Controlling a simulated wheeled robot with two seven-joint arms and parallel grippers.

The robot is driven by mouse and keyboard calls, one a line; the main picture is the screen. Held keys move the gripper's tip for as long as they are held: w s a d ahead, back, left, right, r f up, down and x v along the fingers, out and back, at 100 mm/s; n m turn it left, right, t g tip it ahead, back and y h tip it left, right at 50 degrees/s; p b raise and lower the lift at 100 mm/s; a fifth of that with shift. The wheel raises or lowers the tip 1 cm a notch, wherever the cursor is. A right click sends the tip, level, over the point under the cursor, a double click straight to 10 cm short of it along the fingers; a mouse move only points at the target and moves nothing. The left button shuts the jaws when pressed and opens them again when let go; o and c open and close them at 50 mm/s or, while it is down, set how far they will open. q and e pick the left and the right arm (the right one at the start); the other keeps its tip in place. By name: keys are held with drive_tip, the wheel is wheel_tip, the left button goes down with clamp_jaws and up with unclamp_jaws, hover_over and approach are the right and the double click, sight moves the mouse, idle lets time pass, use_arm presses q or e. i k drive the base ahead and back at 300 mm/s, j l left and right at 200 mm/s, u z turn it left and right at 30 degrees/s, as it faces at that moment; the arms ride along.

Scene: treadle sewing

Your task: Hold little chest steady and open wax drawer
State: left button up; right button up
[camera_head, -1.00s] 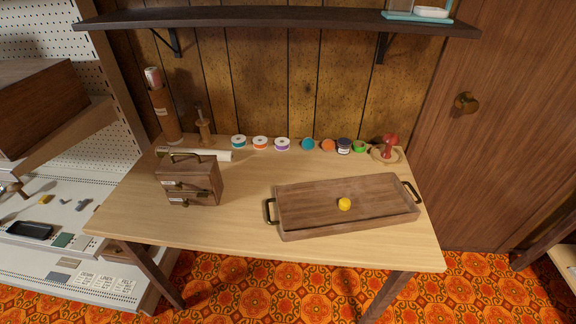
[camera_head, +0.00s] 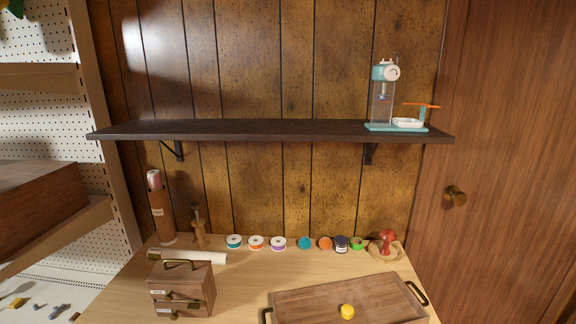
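The little chest (camera_head: 197,281) is a small brown wooden box at the left of the table, with a dark handle on top. Its front has two stacked drawers with brass-coloured pulls. The upper drawer (camera_head: 160,292) and the lower drawer (camera_head: 163,309) bear small white labels, too small to read, so I cannot tell which is the wax drawer. Whether a drawer stands slightly out is unclear. Neither of my grippers is in view.
A white roll (camera_head: 200,257) lies behind the chest. Several spools (camera_head: 256,242) line the back edge. A dark shelf (camera_head: 260,129) hangs above, bearing a teal device (camera_head: 383,95).

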sight(168, 292)
drive_tip(key=i+j, duration=0.1)
drive_tip(key=j, duration=0.75)
drive_tip(key=i+j+z, duration=0.15)
drive_tip(key=j, duration=0.65)
